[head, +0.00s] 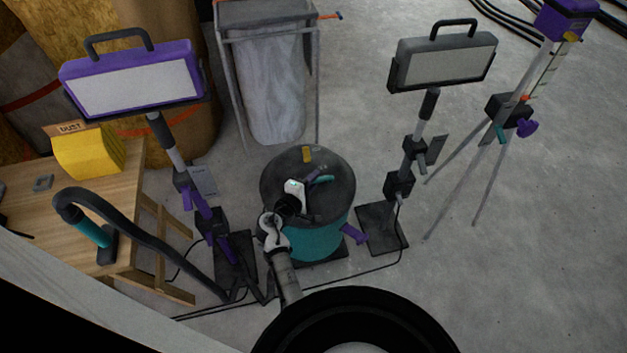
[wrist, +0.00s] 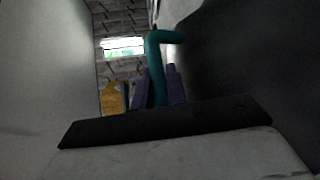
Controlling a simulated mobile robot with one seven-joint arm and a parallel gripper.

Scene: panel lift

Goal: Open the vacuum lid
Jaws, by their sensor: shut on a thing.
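The vacuum is a round teal drum (head: 318,240) with a dark grey lid (head: 335,205), standing upright on the floor in the middle of the head view. A teal handle (head: 324,179) sits on top of the lid. My gripper (head: 312,184) is at the handle, over the lid. In the wrist view the bent teal handle (wrist: 157,55) runs down between my two purple-looking fingers (wrist: 158,88), and my gripper is shut on it. The dark lid fills the right of that view. The lid appears seated on the drum; any small gap is hidden.
Work lights on stands rise at left (head: 135,85) and right (head: 443,62) of the vacuum. A wooden table (head: 120,205) with a yellow box (head: 88,152) is at left. A framed waste bag (head: 268,85) stands behind, a tripod (head: 475,150) at right. A cable crosses the floor.

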